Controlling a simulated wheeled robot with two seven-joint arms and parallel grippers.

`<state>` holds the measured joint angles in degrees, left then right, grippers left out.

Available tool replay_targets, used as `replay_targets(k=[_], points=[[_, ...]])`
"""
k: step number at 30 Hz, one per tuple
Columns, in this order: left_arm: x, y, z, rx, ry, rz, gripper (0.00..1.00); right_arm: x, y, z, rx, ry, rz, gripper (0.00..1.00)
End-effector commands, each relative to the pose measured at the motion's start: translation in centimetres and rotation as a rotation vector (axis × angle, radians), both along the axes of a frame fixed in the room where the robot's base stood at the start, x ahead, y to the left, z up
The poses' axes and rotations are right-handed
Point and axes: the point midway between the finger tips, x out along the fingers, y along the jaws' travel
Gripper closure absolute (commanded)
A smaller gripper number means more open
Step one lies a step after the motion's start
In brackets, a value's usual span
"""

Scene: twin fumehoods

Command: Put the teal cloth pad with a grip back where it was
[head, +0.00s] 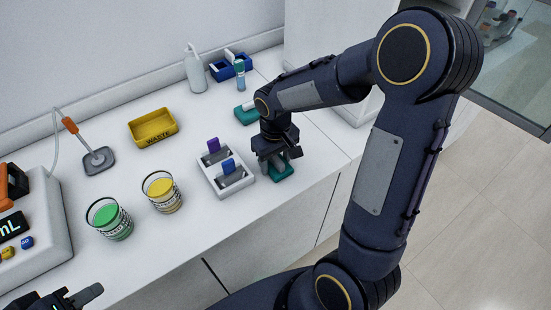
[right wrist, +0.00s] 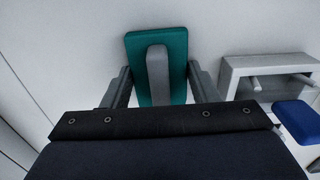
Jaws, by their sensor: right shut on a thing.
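The teal cloth pad (head: 282,173) is at my right gripper (head: 272,160), close to the bench's front edge and just right of the white rack (head: 232,184). In the right wrist view the teal pad (right wrist: 134,45) shows its grey grip (right wrist: 158,75) between the two fingers. My right gripper is shut on the pad's grip. I cannot tell whether the pad touches the bench. My left gripper (head: 68,299) is partly cut off at the lower left corner, far from the pad; its opening is unclear.
The white rack holds a purple-topped and a blue-topped item. Another teal item (head: 245,115) lies behind my right wrist. Beakers of green (head: 109,220) and yellow (head: 162,192), a yellow waste tray (head: 153,128), a wash bottle (head: 195,72) and a blue rack (head: 222,71) stand around.

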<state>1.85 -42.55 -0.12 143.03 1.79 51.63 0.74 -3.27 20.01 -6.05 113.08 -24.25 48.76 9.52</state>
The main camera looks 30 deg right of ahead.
Motion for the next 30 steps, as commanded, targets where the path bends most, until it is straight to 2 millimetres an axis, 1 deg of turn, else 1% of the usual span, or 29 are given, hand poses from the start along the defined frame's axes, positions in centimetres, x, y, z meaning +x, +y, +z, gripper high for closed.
replay_targets(k=[1, 2, 6, 7, 14, 17, 19, 23, 30], points=[[0.0, 0.0, -0.3, 0.0, 0.0, 0.0, 0.64, 0.0, 0.0, -0.3, 0.0, 0.0, 0.0, 0.64], [0.0, 0.0, -0.3, 0.0, 0.0, 0.0, 0.64, 0.0, 0.0, -0.3, 0.0, 0.0, 0.0, 0.45], [0.0, 0.0, -0.2, 0.0, 0.0, 0.0, 0.64, 0.0, 0.0, -0.2, 0.0, 0.0, 0.0, 0.27], [0.0, 0.0, -0.2, 0.0, 0.0, 0.0, 0.64, 0.0, 0.0, -0.2, 0.0, 0.0, 0.0, 0.24], [0.0, 0.0, -0.2, 0.0, 0.0, 0.0, 0.64, 0.0, 0.0, -0.2, 0.0, 0.0, 0.0, 0.24], [0.0, 0.0, 0.3, 0.0, 0.0, 0.0, 0.64, 0.0, 0.0, 0.3, 0.0, 0.0, 0.0, 0.24], [0.0, 0.0, 0.1, 0.0, 0.0, 0.0, 0.64, 0.1, 0.0, 0.8, 0.0, -0.003, 0.0, 0.24], [0.0, 0.0, 0.1, 0.0, 0.0, 0.0, 0.64, 0.1, 0.0, 3.2, 0.0, -0.008, 0.001, 0.24], [0.0, 0.0, 0.2, 0.0, 0.0, 0.0, 0.64, 0.1, 0.0, 8.4, -0.001, -0.006, 0.001, 0.24]])
